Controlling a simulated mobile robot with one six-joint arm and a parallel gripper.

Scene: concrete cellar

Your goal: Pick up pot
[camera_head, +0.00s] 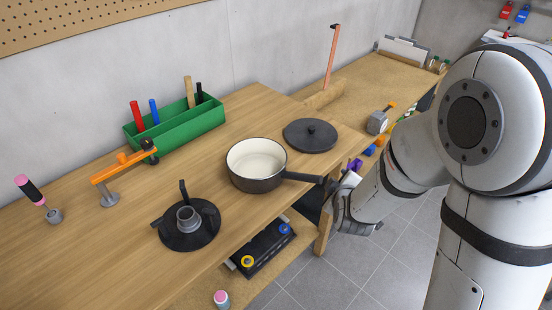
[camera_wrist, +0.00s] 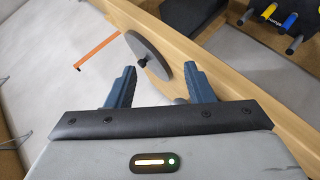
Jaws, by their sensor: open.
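The pot (camera_head: 258,184) stands upright on the wooden workbench in the head view. It is dark outside and cream inside, looks empty, and its dark handle (camera_head: 303,178) points right toward the bench edge. My gripper (camera_head: 344,188) is beside the bench's front edge, just right of the handle's end. Its fingers are hard to make out there. In the wrist view my gripper (camera_wrist: 159,78) shows two dark blue fingers spread apart with nothing held between them. The pot is not clearly visible in the wrist view.
A dark round lid (camera_head: 310,136) lies behind the handle and shows in the wrist view (camera_wrist: 148,52). A black burner-like stand (camera_head: 190,232) is left of the pot. A green tool tray (camera_head: 178,130) is behind. A lower shelf holds a black box (camera_head: 262,253).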

